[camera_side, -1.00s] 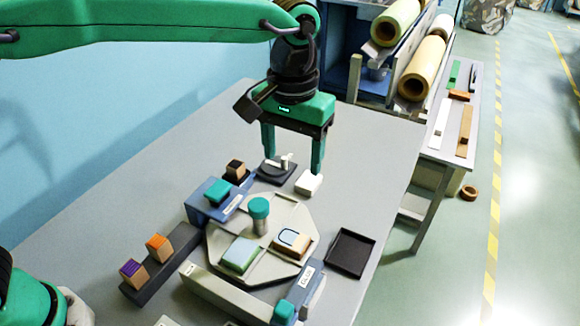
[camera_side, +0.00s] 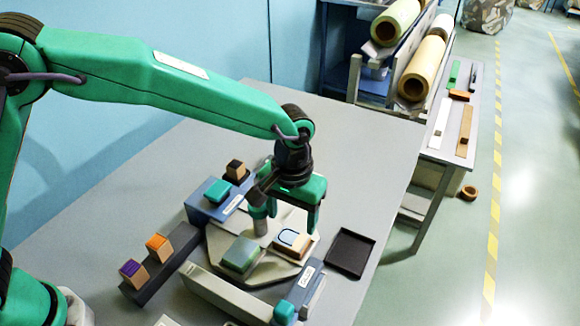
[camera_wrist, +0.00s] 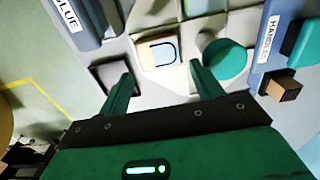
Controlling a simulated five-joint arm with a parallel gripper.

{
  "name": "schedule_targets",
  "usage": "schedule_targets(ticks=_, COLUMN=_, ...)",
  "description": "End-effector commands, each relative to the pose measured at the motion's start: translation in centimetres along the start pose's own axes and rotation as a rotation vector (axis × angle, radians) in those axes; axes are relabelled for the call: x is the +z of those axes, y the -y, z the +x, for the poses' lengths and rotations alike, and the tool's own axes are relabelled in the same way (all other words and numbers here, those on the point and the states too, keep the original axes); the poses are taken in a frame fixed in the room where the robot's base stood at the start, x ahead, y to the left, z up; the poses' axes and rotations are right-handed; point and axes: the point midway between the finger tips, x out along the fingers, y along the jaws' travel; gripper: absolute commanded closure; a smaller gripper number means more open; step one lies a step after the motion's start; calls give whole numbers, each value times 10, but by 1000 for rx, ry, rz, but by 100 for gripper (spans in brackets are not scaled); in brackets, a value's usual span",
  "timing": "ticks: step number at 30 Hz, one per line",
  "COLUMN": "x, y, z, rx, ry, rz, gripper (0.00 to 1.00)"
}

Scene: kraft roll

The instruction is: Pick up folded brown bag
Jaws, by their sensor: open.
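The flat tan piece with a white, blue-outlined top (camera_side: 292,239) looks like the folded brown bag. It lies on the pale grey many-sided plate (camera_side: 262,271). It also shows in the wrist view (camera_wrist: 160,52), just beyond and between my fingertips. My gripper (camera_side: 290,222) points down over the plate beside the piece, its fingers apart and empty. In the wrist view both green fingers of my gripper (camera_wrist: 161,74) stand spread, with the tan piece apart from them. How high the fingertips are above the plate is hard to tell.
A teal-capped peg (camera_wrist: 225,58) stands close to one finger. A dark, empty tray (camera_side: 350,252) is at right. Blue labelled holders and a pale rail (camera_side: 228,295) border the plate.

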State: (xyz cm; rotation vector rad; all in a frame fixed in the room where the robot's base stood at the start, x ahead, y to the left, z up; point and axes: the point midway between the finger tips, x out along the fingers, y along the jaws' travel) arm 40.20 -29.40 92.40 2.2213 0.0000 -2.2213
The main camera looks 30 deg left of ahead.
Motion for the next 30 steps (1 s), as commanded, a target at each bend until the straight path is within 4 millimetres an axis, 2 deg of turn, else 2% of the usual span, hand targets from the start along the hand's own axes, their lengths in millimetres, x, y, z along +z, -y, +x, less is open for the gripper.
schedule_targets(ticks=3, x=0, y=0, z=8, rx=-1, ry=1, rz=0, gripper=35)
schedule_targets(ticks=13, x=1, y=0, z=16, rx=-1, ry=1, rz=0, gripper=35)
schedule_targets(ticks=24, x=3, y=-1, z=55, rx=-1, ry=2, rz=0, gripper=35)
schedule_targets(ticks=30, x=2, y=-1, z=62, rx=0, ry=0, rz=0, gripper=35)
